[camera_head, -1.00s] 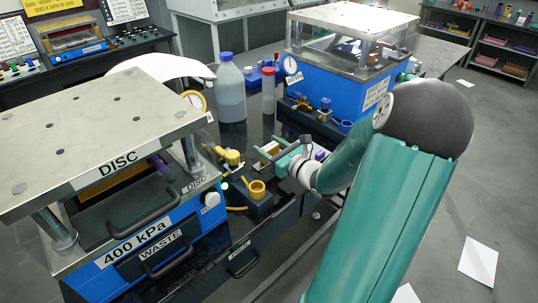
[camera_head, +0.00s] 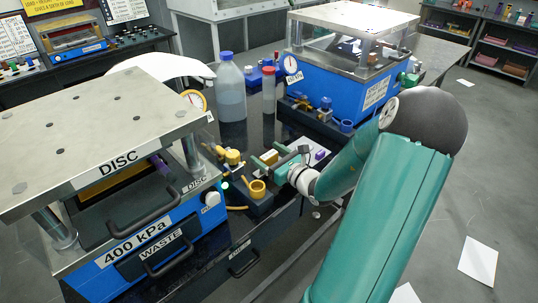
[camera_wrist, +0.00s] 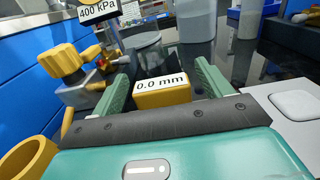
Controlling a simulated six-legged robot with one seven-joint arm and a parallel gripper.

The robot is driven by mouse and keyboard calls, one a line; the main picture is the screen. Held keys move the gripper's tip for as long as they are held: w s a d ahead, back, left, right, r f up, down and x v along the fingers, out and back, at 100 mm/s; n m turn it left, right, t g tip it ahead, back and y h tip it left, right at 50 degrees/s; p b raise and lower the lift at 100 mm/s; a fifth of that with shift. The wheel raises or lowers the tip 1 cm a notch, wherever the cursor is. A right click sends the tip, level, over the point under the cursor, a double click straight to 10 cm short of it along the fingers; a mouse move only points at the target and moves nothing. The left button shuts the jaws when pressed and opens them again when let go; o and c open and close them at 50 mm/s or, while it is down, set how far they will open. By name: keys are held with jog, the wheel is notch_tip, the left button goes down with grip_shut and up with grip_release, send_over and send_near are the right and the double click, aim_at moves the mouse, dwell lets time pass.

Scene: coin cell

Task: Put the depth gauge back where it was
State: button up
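The depth gauge appears to be the small yellow block marked "0.0 mm" (camera_wrist: 162,94), seen in the wrist view between my two green fingers. My gripper (camera_wrist: 163,72) is open around it, with a visible gap on the right side; contact on the left is hard to tell. In the head view my gripper (camera_head: 273,157) is low over the dark bench between the two presses, and the yellow block (camera_head: 269,157) shows small beside the fingers. The block's underside is hidden.
A yellow ring holder (camera_head: 257,188) and a yellow-knobbed valve (camera_wrist: 65,62) stand left of my gripper. A white sheet with a purple piece (camera_head: 319,153) lies to the right. The DISC press (camera_head: 120,160), a blue-capped bottle (camera_head: 231,90) and the rear blue press (camera_head: 335,95) surround the spot.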

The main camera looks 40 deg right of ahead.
jog(key=shift+r, duration=0.15)
jog(key=s, duration=1.2)
jog(key=shift+d, duration=0.15)
